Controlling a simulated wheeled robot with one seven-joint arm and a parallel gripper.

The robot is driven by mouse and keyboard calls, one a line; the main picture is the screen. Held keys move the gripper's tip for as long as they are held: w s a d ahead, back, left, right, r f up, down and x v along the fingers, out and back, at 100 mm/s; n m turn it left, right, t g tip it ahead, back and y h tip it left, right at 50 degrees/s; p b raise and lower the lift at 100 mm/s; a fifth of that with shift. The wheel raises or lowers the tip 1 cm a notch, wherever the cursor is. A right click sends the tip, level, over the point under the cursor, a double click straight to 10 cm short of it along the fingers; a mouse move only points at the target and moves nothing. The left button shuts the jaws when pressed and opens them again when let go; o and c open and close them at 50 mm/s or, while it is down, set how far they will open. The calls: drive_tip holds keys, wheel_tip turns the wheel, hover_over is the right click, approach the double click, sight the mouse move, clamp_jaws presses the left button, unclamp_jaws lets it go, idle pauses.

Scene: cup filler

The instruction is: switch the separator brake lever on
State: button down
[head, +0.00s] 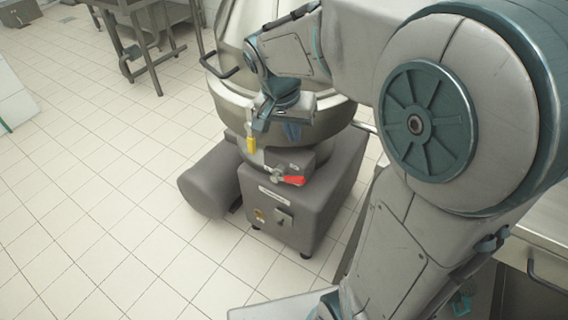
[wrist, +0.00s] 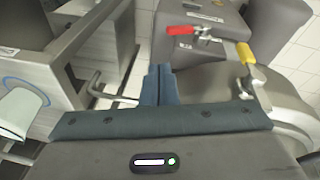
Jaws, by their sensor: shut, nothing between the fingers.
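The separator (head: 285,205) is a grey machine with a steel bowl on top. A red-handled lever (head: 290,180) on its front points right in the head view; it also shows at the top of the wrist view (wrist: 183,30). A yellow-handled lever (head: 251,145) stands upright to its upper left; in the wrist view it is at the right (wrist: 246,53). I cannot read which lever is the brake. My gripper (head: 261,122) is shut and empty, apart from both levers. In the wrist view its fingertips (wrist: 159,70) are below the red handle and left of the yellow one.
The steel bowl (head: 225,98) is close behind my gripper, with a bar handle (head: 222,72) at its left. Steel tables (head: 150,25) stand at the back left. The tiled floor (head: 90,200) at left is clear.

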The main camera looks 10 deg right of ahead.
sight(290, 178)
drive_tip(key=w+a+f+m+b, duration=0.1)
drive_tip(key=w+f+b, duration=0.2)
drive_tip(key=f, duration=0.3)
drive_tip(key=w+a+f+m+h+b, duration=0.1)
drive_tip(key=w+f+m+b, duration=0.1)
drive_tip(key=w+f+b, duration=0.2)
drive_tip(key=shift+f+b, duration=0.85)
drive_tip(key=shift+f, duration=0.25)
drive_tip(key=shift+a, duration=0.1)
drive_tip(key=b+x, duration=0.2)
drive_tip(key=x, duration=0.3)
drive_tip(key=b+x, duration=0.1)
drive_tip(key=x, duration=0.4)
drive_tip(key=shift+s+b, duration=0.2)
drive_tip(key=shift+b, duration=0.15)
